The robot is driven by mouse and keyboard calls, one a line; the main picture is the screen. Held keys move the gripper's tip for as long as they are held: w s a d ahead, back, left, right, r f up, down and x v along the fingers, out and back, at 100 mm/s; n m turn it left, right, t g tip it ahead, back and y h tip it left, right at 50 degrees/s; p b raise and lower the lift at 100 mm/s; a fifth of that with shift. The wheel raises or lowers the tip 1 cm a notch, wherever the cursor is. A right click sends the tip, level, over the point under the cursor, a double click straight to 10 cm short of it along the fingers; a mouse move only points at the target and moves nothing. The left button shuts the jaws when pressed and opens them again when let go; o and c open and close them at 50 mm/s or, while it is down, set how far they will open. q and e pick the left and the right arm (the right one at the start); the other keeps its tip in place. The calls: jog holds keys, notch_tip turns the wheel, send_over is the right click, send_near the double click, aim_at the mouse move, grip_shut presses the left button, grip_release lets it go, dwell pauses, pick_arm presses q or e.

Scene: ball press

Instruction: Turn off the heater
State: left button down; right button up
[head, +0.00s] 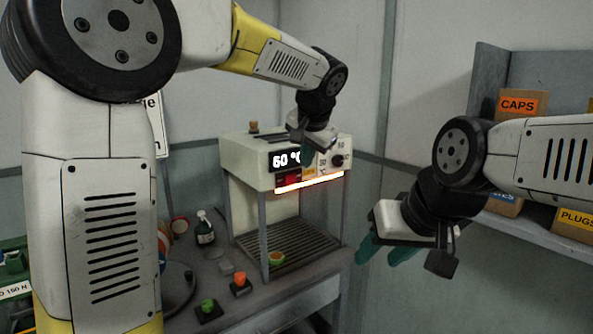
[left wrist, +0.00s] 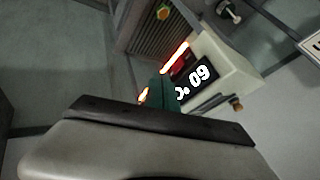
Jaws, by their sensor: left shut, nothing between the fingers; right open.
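The heater (head: 250,165) is a pale box on grey legs over a slatted base. Its front display reads 60 °C, with a red switch (head: 288,181) below it and a black knob (head: 338,160) at the right. A bright orange-white strip (head: 310,183) glows along its lower edge. My left gripper (head: 306,150) is shut and empty, right at the heater's front panel, covering part of the display's right side; contact cannot be told. In the left wrist view the teal fingers (left wrist: 160,92) point at the panel beside the display. My right gripper (head: 383,248) is open and empty, right of the heater.
A shelf (head: 540,236) with labelled boxes, one reading CAPS (head: 520,104), stands at the right.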

aim_at(291, 178)
pick_arm(q)
jog(key=w+a+f, duration=0.3)
jog(key=w+f, duration=0.4)
jog(key=w, duration=0.1)
jog(key=shift+w+a+f, duration=0.25)
jog(key=shift+w+f, duration=0.05)
jog(key=shift+f, duration=0.05)
